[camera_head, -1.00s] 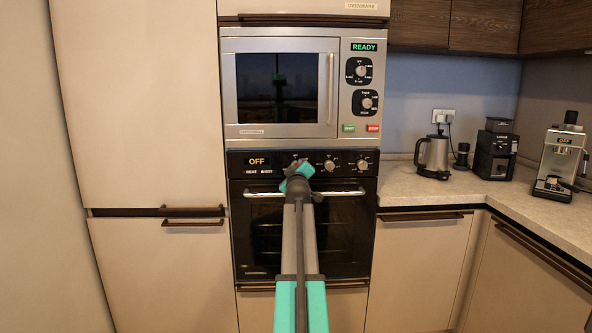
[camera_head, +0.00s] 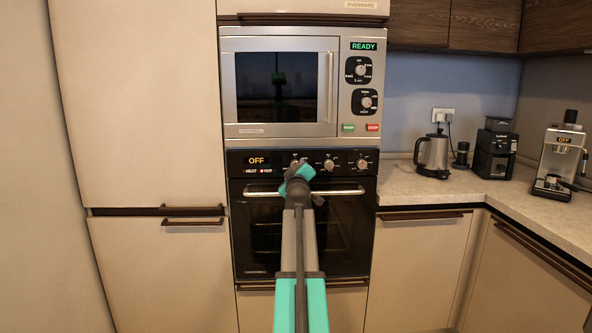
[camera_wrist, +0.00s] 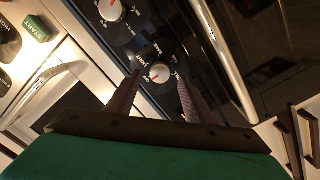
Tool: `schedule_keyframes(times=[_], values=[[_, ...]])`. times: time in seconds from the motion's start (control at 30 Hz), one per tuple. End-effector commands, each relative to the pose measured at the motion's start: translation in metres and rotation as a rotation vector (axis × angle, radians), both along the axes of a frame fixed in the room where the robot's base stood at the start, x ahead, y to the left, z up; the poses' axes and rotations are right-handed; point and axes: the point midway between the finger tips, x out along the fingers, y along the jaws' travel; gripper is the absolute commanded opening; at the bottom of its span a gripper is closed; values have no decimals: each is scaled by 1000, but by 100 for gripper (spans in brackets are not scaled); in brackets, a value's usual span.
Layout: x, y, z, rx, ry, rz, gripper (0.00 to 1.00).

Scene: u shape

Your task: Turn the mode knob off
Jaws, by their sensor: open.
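The black oven control panel (camera_head: 285,154) has three silver knobs in a row. The left knob (camera_head: 296,163) is partly hidden behind my wrist, beside the middle knob (camera_head: 329,165) and the right knob (camera_head: 362,164). The oven display (camera_head: 257,160) reads OFF. Contact is not clear. Another knob (camera_wrist: 110,10) lies farther up.
The oven handle (camera_head: 335,190) runs below the panel, close to my wrist. The microwave (camera_head: 282,88), with two knobs and START and STOP buttons, sits above. A kettle (camera_head: 433,154), a grinder (camera_head: 494,150) and a coffee machine (camera_head: 560,160) stand on the right counter.

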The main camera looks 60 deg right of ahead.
Motion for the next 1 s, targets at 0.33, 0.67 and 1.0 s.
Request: schedule_keyframes(times=[0.33,0.67,1.0], values=[[-20,29,-1,0,0,0,48],[-37,55,-1,0,0,0,48],[-53,78,-1,0,1,-1,48]])
